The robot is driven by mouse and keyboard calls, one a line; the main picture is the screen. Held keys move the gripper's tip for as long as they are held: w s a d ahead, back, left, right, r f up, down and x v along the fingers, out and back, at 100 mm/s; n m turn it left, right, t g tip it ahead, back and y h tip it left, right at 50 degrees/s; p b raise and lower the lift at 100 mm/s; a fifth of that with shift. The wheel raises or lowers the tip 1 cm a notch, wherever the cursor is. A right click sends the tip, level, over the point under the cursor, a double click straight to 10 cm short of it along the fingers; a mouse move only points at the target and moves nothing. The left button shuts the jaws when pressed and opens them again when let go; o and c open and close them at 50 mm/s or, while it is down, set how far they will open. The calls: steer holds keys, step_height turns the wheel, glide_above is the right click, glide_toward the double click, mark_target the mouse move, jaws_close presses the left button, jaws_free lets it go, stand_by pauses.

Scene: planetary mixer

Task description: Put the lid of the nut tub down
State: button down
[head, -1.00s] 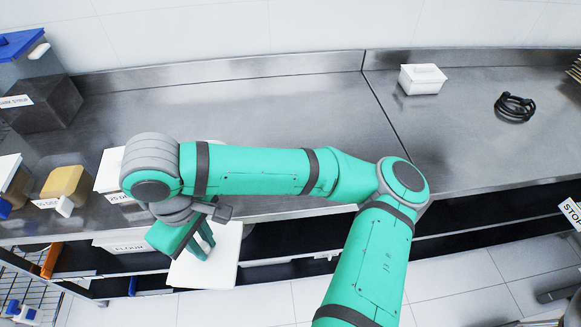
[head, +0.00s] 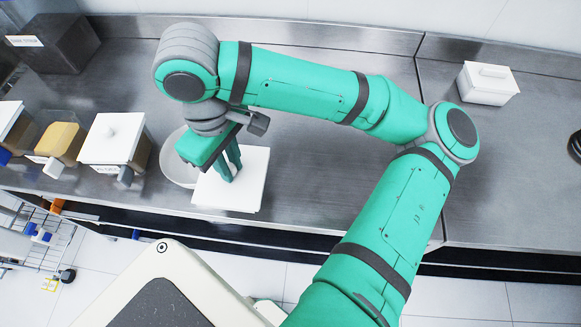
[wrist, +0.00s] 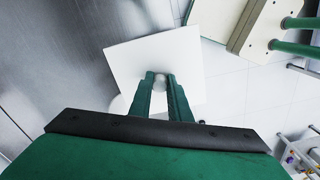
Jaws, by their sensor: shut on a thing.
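The lid (head: 243,193) is a flat white square plate with a small round knob. My gripper (head: 229,172) is shut on the knob, with the plate below the fingers. In the head view the lid is over the front part of the steel counter; I cannot tell whether it touches the surface. In the wrist view the lid (wrist: 130,55) reaches past my gripper (wrist: 160,84), between counter and floor. An uncovered tub with tan contents (head: 62,140) stands at the left; its label is too small to read, so I cannot confirm it is the nut tub.
A pale round bowl (head: 174,168) is just left of the lid, partly hidden by my arm. A white-lidded tub (head: 112,140) stands beside the tan one. A white box (head: 487,82) stands at the right. The counter (head: 310,150) right of the lid is clear.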

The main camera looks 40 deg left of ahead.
mark_target(267, 160)
steer(key=w+d+f, duration=0.1)
steer(key=w, duration=0.1)
steer(key=w+d+f, duration=0.1)
steer(key=w, duration=0.1)
steer(key=w+d+f, duration=0.1)
steer(key=w, duration=0.2)
steer(key=shift+d+f, duration=0.15)
steer(key=shift+f, duration=0.05)
steer(key=w+f, duration=0.1)
steer(key=w+d+f, duration=0.1)
steer(key=f, duration=0.1)
steer(key=w+f, duration=0.1)
steer(key=shift+d+f, duration=0.25)
steer(key=shift+f, duration=0.15)
steer(key=shift+w+d+f, duration=0.2)
steer(key=shift+w+f, duration=0.1)
steer(key=shift+f, duration=1.7)
steer(key=shift+a+f, duration=0.1)
steer(key=shift+f, duration=0.1)
steer(key=c, duration=1.7)
jaws_free()
steer(key=shift+o, duration=0.2)
steer(key=shift+w+r, duration=0.1)
